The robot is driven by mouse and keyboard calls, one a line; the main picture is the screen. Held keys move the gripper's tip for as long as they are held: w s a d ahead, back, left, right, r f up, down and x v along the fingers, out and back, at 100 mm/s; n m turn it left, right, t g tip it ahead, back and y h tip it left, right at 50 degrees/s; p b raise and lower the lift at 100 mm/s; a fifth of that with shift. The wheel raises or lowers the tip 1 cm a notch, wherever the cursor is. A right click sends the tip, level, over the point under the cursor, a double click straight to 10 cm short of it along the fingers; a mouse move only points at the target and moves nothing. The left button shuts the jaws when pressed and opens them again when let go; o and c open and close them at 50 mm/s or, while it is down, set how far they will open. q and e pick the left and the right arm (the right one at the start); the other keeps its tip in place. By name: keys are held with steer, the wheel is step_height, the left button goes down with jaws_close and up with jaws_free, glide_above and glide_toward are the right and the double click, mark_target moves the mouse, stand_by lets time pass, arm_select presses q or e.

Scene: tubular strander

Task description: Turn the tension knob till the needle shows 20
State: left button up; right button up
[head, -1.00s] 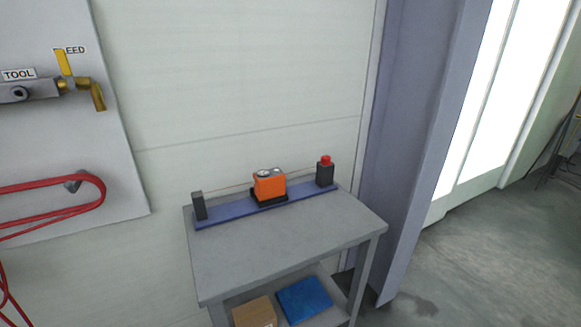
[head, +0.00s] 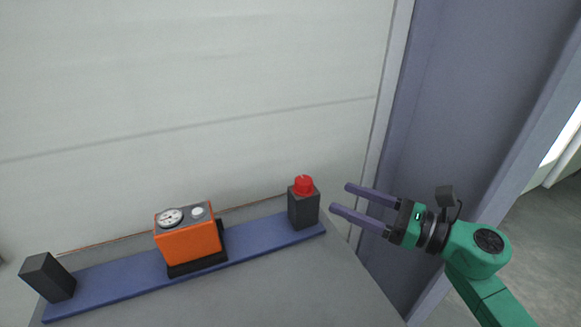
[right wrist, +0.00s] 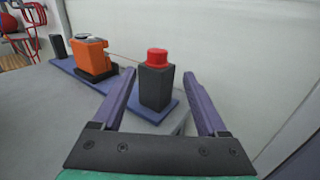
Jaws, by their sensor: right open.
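The red tension knob (head: 303,185) sits on top of a dark block (head: 303,209) at the right end of the blue rail. The orange gauge box (head: 188,240) stands mid-rail; its round dial (head: 169,218) faces up, and its needle reading is too small to tell. My right gripper (head: 341,198) is open and empty, just right of the knob and apart from it. In the right wrist view the knob (right wrist: 157,56) and its block show beyond and between the two open fingers (right wrist: 165,98). My left gripper is not in view.
The blue rail (head: 120,283) lies on a grey table (head: 280,283) against a pale wall. A second dark block (head: 47,277) stands at the rail's left end. A thin wire runs along the rail. A purple-grey column (head: 440,110) rises behind my right gripper.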

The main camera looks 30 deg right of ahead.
mark_target(310, 182)
steer(key=x, duration=0.3)
steer(key=p+x, duration=0.1)
steer(key=x, duration=0.4)
steer(key=shift+w+a+r, duration=0.2)
steer(key=shift+a+r, duration=0.05)
steer(key=shift+a, duration=0.15)
steer(key=p+x, duration=0.1)
steer(key=x, duration=0.3)
steer(key=shift+a, duration=0.1)
steer(key=shift+w+f, duration=0.1)
steer(key=shift+w, duration=0.2)
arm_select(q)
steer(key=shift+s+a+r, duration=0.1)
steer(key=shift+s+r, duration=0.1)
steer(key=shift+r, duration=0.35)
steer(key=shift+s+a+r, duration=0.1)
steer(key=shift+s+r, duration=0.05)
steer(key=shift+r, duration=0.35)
arm_select(e)
steer(key=shift+c, duration=0.3)
